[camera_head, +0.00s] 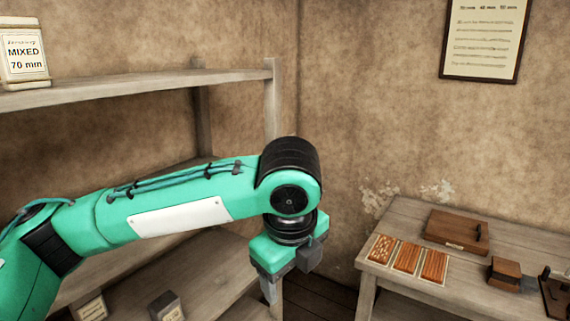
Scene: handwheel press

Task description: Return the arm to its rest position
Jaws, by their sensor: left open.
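My left arm, green with a black wrist joint, reaches in from the left across the front of the wooden shelf. My left gripper (291,277) hangs at its end, pointing down, with its grey fingers apart and nothing seen between them. It is left of the wooden table and apart from it. The lower ends of the fingers are close to the bottom of the view. My right gripper is not in view.
Lower boards hold a dark block (166,306). A table (440,210) on the right bears wooden tiles (407,258), a flat box (455,229) and a small block (505,272). A framed sheet (484,38) hangs above.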

